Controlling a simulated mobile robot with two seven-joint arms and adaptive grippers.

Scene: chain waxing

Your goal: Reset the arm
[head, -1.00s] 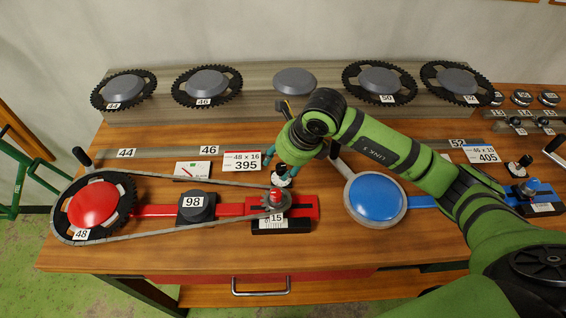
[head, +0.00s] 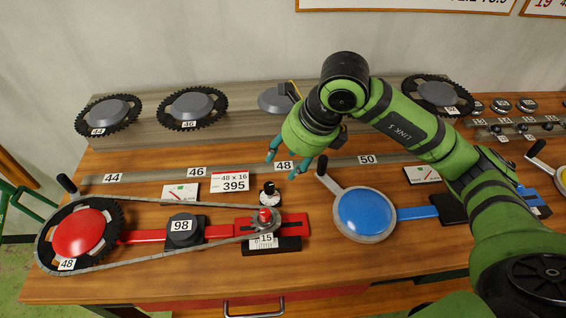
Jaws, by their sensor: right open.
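My right gripper (head: 281,166), green with teal fingers, is open and empty above the bench, in front of the numbered rail. The small black-and-white knob (head: 269,194) stands below and in front of it, apart from the fingers. The right arm reaches in from the right and hides part of the back row. A chain (head: 150,262) loops around the large sprocket with the red hub (head: 80,234) and the small sprocket (head: 264,240) on the red slide. My left gripper is out of view.
A blue disc (head: 365,214) with a lever stands right of the red fixture. Sprockets (head: 194,108) rest on the back stand, beside a bare grey hub (head: 273,99). A 395 card (head: 230,182) and dial card (head: 180,193) lie behind the chain. The front wood strip is clear.

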